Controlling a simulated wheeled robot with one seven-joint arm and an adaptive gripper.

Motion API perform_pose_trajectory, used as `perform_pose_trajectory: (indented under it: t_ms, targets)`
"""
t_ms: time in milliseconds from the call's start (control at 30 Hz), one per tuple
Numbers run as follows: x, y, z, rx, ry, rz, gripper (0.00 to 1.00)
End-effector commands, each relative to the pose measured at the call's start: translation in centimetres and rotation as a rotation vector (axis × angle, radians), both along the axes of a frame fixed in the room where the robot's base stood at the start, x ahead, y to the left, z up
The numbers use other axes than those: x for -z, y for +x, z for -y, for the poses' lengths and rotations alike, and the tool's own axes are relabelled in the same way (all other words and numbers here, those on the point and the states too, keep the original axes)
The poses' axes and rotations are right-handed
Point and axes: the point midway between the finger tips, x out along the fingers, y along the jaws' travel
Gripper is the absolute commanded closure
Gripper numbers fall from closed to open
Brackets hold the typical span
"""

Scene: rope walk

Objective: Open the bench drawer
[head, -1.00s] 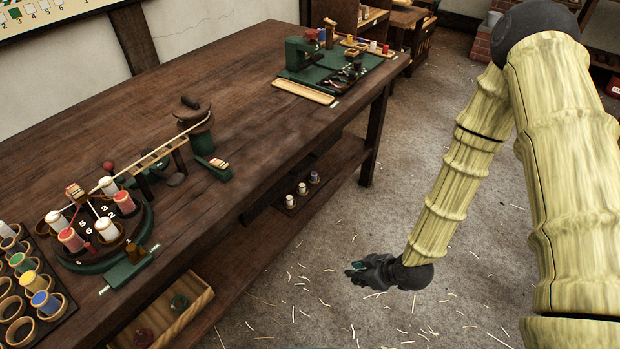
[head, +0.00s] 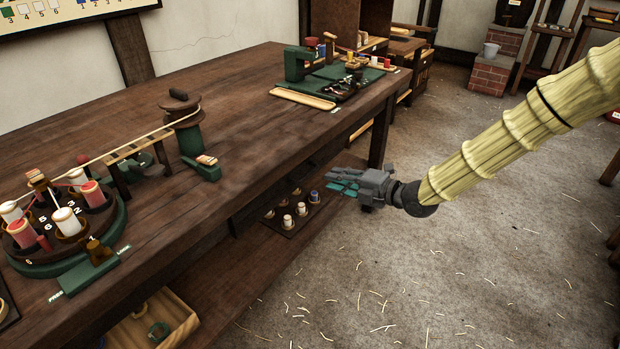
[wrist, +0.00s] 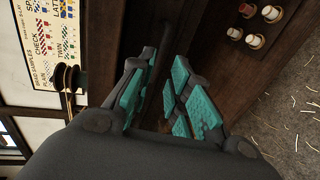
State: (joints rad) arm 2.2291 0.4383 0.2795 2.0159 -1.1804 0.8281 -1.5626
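The wooden bench (head: 230,130) runs along the left of the head view. A dark panel (head: 258,212) shows under its front edge, and I cannot tell whether this is the drawer's front. No handle is clear in the head view. My gripper (head: 343,186) is beside the bench's front, near its far leg, below the top's edge. In the wrist view my gripper (wrist: 160,98) is open, its teal pads apart with nothing held. Dark wood of the bench (wrist: 215,60) lies beyond the fingers, with a dark line or bar between them.
A tray of several spools (head: 290,220) sits on the lower shelf. A light wooden box (head: 165,320) is under the bench at lower left. The green device (head: 305,62) and the spool turntable (head: 65,230) stand on the bench. The straw-strewn floor (head: 400,280) is open at right.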

Motion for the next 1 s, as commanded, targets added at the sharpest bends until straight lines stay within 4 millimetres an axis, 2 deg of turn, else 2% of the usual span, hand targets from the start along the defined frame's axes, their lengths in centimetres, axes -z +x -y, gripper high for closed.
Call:
perform_pose_trajectory:
  t_ms: [500, 733, 1000]
  targets:
    - [1.9, 4.4, -6.3, 0.0, 0.001, -0.005, 0.81]
    - [2.2, 5.3, -7.6, 0.0, 0.001, -0.005, 0.81]
    - [2.1, 5.5, -7.8, 0.0, 0.001, -0.005, 0.81]
